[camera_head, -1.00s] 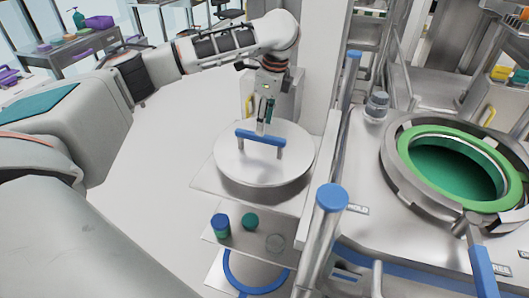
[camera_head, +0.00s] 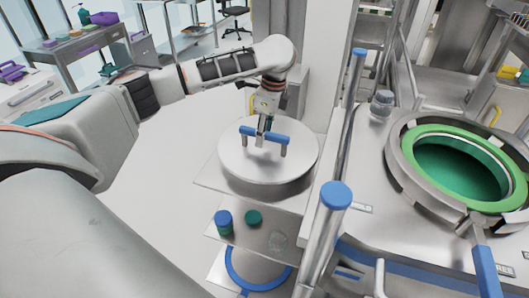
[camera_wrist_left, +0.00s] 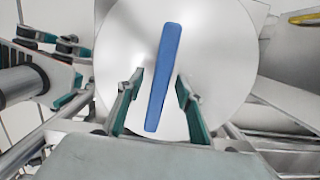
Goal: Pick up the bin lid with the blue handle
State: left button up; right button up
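The bin lid (camera_head: 240,163) is a round silvery-white disc lying on a shelf beside the machine. Its blue bar handle (camera_head: 279,137) stands on two grey posts. My left gripper (camera_head: 262,138) is over the lid at the handle. In the left wrist view the two green-edged fingers (camera_wrist_left: 156,95) are spread apart, one on each side of the blue handle (camera_wrist_left: 163,75), with gaps between fingers and bar. The lid (camera_wrist_left: 225,55) fills the background there.
A green-rimmed round opening (camera_head: 461,165) is in the machine top at right. A blue-capped post (camera_head: 335,196) stands right of the lid. A lower shelf holds a blue-capped jar (camera_head: 223,222) and a green lid (camera_head: 254,218).

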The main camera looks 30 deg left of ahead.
pick_arm(q)
jog(key=shift+f, duration=0.25)
dwell(0.3)
grip_shut()
jog(key=shift+w+r, duration=0.1)
jog(key=shift+r, duration=0.05)
jog(key=shift+r, duration=0.6)
notch_tip(320, 180, up, 19)
jog(key=shift+r, duration=0.15)
jog(key=shift+r, duration=0.15)
notch_tip(320, 180, up, 8)
dwell(2.0)
